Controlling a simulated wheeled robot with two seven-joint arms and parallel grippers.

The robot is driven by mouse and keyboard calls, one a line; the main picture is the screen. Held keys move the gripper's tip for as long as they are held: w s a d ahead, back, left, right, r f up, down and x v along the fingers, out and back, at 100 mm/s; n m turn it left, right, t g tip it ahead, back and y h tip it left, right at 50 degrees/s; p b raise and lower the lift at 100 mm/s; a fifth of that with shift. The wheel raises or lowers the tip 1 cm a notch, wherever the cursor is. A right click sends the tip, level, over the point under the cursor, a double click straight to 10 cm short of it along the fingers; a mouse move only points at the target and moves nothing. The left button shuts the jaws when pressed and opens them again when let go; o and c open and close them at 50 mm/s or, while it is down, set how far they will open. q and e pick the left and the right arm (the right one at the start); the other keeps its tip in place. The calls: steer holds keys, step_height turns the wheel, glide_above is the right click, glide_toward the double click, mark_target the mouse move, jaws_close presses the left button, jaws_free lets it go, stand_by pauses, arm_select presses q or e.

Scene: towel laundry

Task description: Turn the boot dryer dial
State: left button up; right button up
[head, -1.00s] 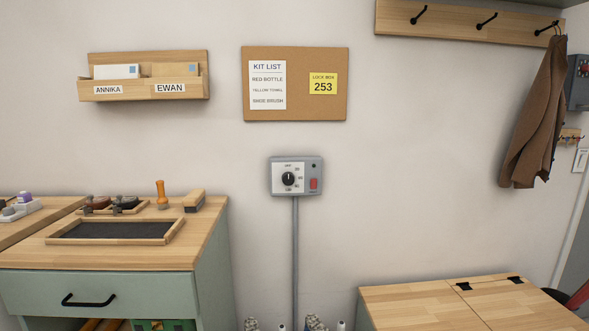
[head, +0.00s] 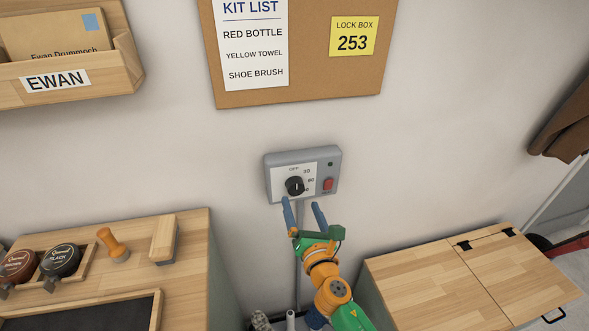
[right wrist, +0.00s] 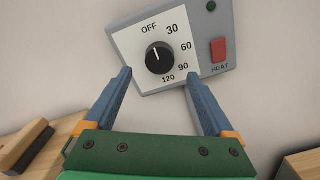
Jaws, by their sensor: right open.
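The boot dryer control box (head: 330,163) is a grey wall box with a white dial plate. Its round black dial (head: 295,186) also shows in the right wrist view (right wrist: 159,59), where its white pointer line points up toward OFF. The plate is marked OFF, 30, 60, 90 and 120. My right gripper (head: 300,202) is open just below the dial. In the right wrist view its blue fingers (right wrist: 158,73) reach toward either side of the dial's lower part; I see no contact with the dial. My left gripper is out of view.
A red HEAT switch (right wrist: 218,50) and a small dark lamp (right wrist: 211,6) sit right of the dial. A wooden-topped cabinet (head: 190,270) with a brush (head: 163,240) stands at left, a wooden bench (head: 430,280) at right. A cork board (head: 300,95) hangs above.

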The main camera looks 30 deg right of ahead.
mark_target(297, 191)
steer(key=x, duration=0.5)
steer(key=shift+w+d+r+b, duration=0.1)
steer(key=shift+w+r+b, duration=0.1)
steer(key=shift+b, duration=0.1)
steer(key=shift+w+f, duration=0.1)
steer(key=shift+w, duration=0.15)
steer(key=shift+c, duration=0.5)
steer(key=shift+s, duration=0.2)
steer(key=c, duration=1.3)
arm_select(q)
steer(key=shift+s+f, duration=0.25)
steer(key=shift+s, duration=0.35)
